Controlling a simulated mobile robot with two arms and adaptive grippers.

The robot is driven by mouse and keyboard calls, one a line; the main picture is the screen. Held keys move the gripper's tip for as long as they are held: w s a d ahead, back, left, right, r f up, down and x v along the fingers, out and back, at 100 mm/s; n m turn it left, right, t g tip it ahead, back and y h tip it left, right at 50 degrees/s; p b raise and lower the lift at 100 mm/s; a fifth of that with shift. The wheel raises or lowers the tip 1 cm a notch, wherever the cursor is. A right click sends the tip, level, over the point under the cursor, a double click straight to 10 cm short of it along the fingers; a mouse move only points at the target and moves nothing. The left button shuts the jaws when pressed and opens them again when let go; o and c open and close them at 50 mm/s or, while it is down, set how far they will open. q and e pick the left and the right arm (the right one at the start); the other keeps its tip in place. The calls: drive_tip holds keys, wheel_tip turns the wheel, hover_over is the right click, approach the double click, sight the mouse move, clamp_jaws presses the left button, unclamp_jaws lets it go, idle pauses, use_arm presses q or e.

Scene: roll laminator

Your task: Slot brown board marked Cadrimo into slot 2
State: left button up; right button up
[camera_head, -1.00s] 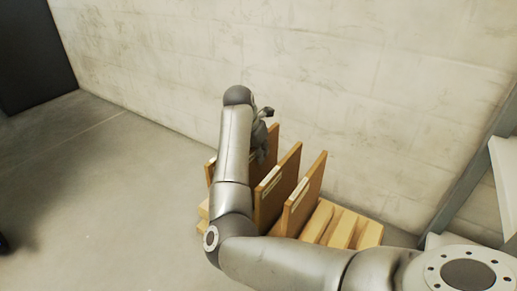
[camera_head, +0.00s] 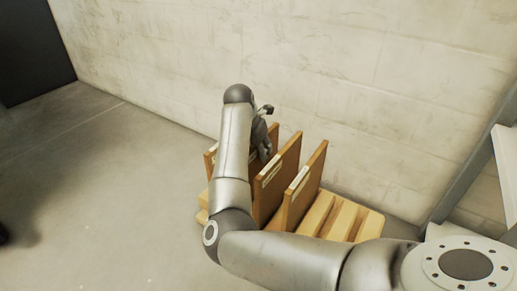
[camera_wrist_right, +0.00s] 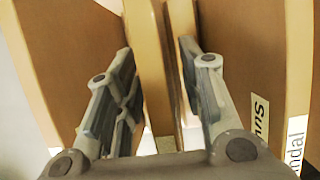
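Several brown boards stand upright in a wooden slotted rack (camera_head: 345,222). The middle board (camera_head: 277,182) and the right board (camera_head: 306,188) carry pale labels on their near edges. My right gripper (camera_head: 264,148) is at the far left board, partly hidden behind my arm. In the right wrist view its two fingers (camera_wrist_right: 157,52) are spread, one on each side of a board's edge (camera_wrist_right: 148,75), with the board between them. I cannot tell whether they touch it. No label reading Cadrimo is legible. My left gripper is not in view.
Neighbouring boards stand close on both sides of my fingers; labels on the right-hand boards (camera_wrist_right: 225,60) are only partly readable. Empty slots lie at the rack's right end. A concrete wall (camera_head: 330,70) is close behind. Open floor (camera_head: 110,190) lies to the left.

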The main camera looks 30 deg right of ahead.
sight(253, 145)
drive_tip(key=shift+v, duration=3.75)
